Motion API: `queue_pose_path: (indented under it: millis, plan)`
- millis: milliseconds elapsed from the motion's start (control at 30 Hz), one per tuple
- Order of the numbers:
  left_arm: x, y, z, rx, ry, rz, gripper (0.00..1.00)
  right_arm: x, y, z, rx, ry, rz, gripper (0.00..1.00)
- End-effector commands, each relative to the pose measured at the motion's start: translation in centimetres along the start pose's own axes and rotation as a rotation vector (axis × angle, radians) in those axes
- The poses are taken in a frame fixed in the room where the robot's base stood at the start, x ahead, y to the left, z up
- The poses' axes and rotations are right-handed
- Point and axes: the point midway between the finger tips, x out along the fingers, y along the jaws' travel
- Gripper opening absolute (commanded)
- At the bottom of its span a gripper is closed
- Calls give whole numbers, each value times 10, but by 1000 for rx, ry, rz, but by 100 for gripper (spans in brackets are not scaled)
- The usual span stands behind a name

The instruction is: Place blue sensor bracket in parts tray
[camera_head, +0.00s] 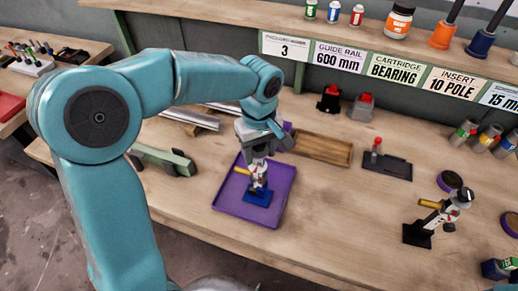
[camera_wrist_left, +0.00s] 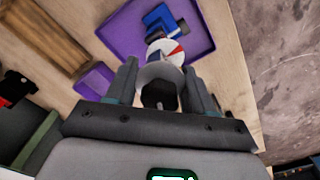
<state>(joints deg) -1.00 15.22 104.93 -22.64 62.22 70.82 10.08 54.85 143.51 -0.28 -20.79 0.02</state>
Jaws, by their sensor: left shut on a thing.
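The blue sensor bracket (camera_head: 258,196) has a flat blue base and an upright white-and-dark sensor body with a yellow stub. It stands over the floor of the purple parts tray (camera_head: 229,196), inside its rim. My left gripper (camera_head: 257,161) comes down from above and is shut on the top of the bracket. In the left wrist view the fingers (camera_wrist_left: 160,85) clasp the round sensor end, with the blue base (camera_wrist_left: 164,20) beyond it over the purple tray (camera_wrist_left: 122,28). I cannot tell whether the base touches the tray floor. My right gripper is not in view.
A wooden tray (camera_head: 322,150) lies just behind the purple tray. A similar sensor on a black bracket (camera_head: 417,235) stands to the right. A dark fixture (camera_head: 388,166) with a red-topped post and a grey-green clamp (camera_head: 165,160) are nearby. The front bench is clear.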

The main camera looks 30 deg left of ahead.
Motion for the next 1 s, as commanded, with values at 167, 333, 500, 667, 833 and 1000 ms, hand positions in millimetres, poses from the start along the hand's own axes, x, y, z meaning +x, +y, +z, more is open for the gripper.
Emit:
queue_pose_path:
  millis: [167,333,500,667,833,1000]
  plan:
    - [3,0,0,0,0,0,78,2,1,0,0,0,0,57]
    - [2,0,0,0,0,0,78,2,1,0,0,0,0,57]
    - [-3,0,0,0,0,0,78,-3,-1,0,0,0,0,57]
    - [-27,1,0,1,3,4,78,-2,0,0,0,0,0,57]
    - [-68,1,0,1,2,5,78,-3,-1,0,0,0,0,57]
    - [-102,1,0,1,2,3,78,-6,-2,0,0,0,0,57]
